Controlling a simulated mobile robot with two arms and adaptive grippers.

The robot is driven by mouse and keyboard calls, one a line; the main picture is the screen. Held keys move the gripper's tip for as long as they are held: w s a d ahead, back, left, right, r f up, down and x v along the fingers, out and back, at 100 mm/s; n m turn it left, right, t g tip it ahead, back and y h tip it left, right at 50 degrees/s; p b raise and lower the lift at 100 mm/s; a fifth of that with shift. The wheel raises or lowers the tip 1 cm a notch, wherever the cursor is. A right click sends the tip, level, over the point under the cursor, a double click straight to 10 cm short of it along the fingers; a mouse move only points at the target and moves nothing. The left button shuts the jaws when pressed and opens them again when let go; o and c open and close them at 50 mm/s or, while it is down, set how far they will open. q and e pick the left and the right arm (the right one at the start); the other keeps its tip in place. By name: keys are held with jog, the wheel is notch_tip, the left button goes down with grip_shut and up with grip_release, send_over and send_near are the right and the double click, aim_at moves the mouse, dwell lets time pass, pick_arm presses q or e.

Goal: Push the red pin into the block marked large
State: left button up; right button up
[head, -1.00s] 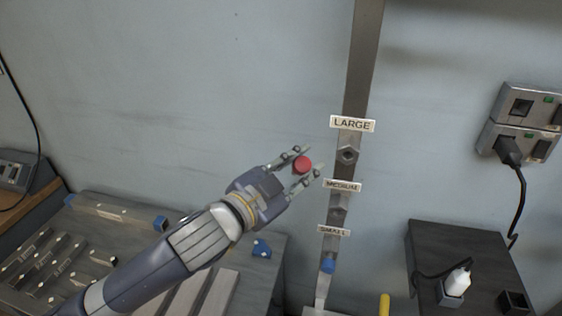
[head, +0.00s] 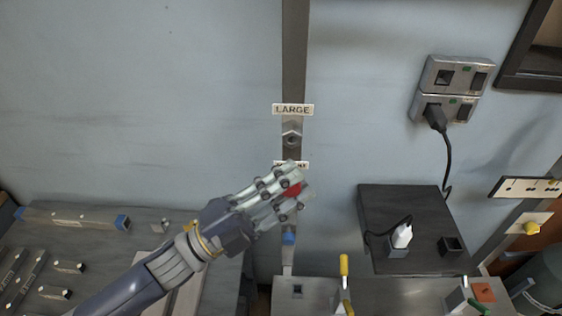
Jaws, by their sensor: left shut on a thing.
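My left gripper (head: 297,188) is shut on the red pin (head: 293,190), which shows only partly between the fingers. The block marked large (head: 292,138) is a grey hex piece with a dark hole, fixed to the upright metal post below the LARGE label (head: 292,109). The gripper is below this block and in front of the post, apart from the block in the picture. It covers most of the medium label (head: 291,165) and the block under it. My right gripper is not in view.
A blue piece (head: 289,237) sits low on the post. A wall socket (head: 449,90) with a black plug and cable is at the right. A dark box (head: 409,215) with a white bottle-like thing stands below it. Bars and small parts lie on the left bench (head: 120,240).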

pick_arm(q)
jog(key=shift+s+d+m+g+h, duration=0.1)
jog(key=shift+s+m+g+h, duration=0.2)
jog(key=shift+s+m+g, duration=0.4)
jog(key=shift+s, duration=0.1)
jog(key=shift+w+b, duration=0.5)
jog(key=shift+w, duration=2.4)
jog(key=shift+w, duration=0.35)
jog(key=shift+w, duration=0.35)
jog(key=shift+w+b, duration=0.65)
jog(key=shift+w, duration=0.9)
